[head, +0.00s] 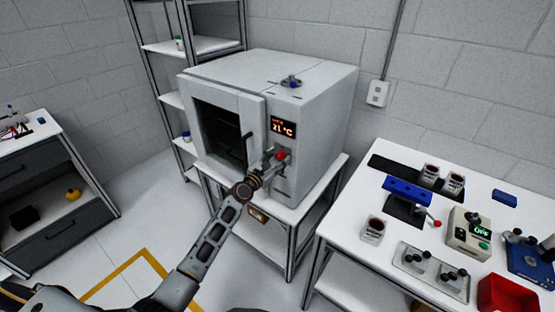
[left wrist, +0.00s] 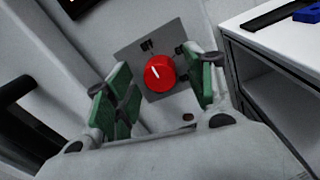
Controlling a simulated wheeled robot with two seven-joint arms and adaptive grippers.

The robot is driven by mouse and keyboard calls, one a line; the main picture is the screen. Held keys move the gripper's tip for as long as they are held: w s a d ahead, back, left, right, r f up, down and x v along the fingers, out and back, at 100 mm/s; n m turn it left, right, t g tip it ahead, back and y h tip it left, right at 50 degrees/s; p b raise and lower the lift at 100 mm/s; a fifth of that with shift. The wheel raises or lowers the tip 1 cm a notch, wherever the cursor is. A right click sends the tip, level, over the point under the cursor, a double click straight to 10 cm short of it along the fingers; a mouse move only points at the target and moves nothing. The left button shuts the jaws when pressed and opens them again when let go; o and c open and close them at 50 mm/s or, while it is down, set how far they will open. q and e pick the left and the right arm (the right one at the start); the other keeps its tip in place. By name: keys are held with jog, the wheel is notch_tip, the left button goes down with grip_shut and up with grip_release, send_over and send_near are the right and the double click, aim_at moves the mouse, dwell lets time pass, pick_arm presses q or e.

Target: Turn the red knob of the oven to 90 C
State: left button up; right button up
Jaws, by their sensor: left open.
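The white oven (head: 315,110) stands on a metal-framed stand, its display (head: 283,129) reading 21 °C. The red knob (head: 281,155) is on the front panel below the display. In the left wrist view the red knob (left wrist: 160,73) sits on a grey plate, with a white pointer line tilted up and to the left. My left gripper (head: 272,160) is in front of the knob. Its green-padded fingers (left wrist: 158,92) are open, one on each side of the knob, with visible gaps. I cannot tell how deep the fingertips reach. My right gripper is not in view.
The oven's dark door handle (head: 246,148) is left of the knob. A white table (head: 345,215) on the right carries cups, a blue rack, a small device with a green display and a red bin (head: 508,294). A shelf rack (head: 170,100) stands behind the oven on the left.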

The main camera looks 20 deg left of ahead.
pick_arm(q)
jog(key=shift+w, duration=0.1)
jog(key=shift+c, duration=0.4)
jog(key=c, duration=0.9)
jog(key=shift+c, duration=0.2)
